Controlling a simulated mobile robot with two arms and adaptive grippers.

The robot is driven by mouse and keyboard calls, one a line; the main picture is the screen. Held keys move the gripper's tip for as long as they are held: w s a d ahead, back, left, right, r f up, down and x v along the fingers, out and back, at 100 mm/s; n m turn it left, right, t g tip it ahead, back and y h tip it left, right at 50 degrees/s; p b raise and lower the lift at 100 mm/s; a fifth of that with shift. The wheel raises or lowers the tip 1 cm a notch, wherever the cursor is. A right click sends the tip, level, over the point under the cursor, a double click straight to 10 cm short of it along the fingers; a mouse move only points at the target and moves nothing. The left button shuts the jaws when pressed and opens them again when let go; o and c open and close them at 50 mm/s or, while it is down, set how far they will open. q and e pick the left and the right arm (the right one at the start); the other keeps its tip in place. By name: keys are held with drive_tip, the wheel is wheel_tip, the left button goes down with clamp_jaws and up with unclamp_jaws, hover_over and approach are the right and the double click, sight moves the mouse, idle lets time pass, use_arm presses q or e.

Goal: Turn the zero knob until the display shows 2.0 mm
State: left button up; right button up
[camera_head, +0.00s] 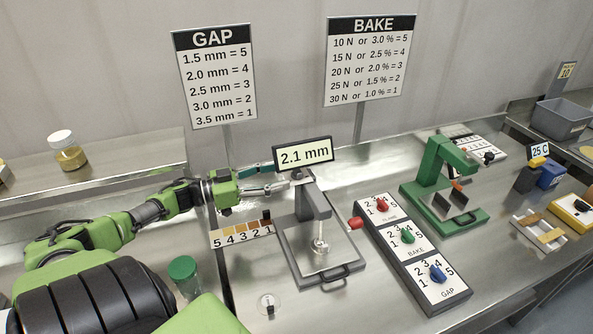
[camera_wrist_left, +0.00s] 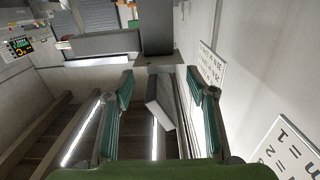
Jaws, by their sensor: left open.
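The display (camera_head: 304,155) reads 2.1 mm and stands above the grey gauge (camera_head: 314,203). A small dark part (camera_head: 297,174) sits at the top of the gauge, just below the display; I cannot tell whether it is the zero knob. A red knob (camera_head: 356,222) shows at the gauge's right side. My left gripper (camera_head: 282,177) is open, its teal fingers reaching from the left to the top of the gauge. In the left wrist view its fingers (camera_wrist_left: 160,76) stand apart, with a grey block (camera_wrist_left: 160,112) showing between them. I cannot tell if they touch anything. My right gripper is not in view.
A strip numbered 5 to 1 (camera_head: 241,234) lies left of the gauge. A panel with red, green and blue dials (camera_head: 412,245) and a green press (camera_head: 440,190) stand to the right. The GAP sign (camera_head: 214,75) and BAKE sign (camera_head: 370,60) stand behind. A green-lidded jar (camera_head: 184,275) is near my arm.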

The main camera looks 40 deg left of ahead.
sight(294, 172)
use_arm(q)
drive_tip(key=shift+x, duration=1.15)
drive_tip(key=shift+p+x, duration=0.35)
drive_tip(key=shift+x, duration=1.5)
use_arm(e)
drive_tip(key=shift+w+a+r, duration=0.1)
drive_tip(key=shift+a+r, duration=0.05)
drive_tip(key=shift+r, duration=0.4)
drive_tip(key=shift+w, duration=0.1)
use_arm(q)
drive_tip(key=c, duration=1.1)
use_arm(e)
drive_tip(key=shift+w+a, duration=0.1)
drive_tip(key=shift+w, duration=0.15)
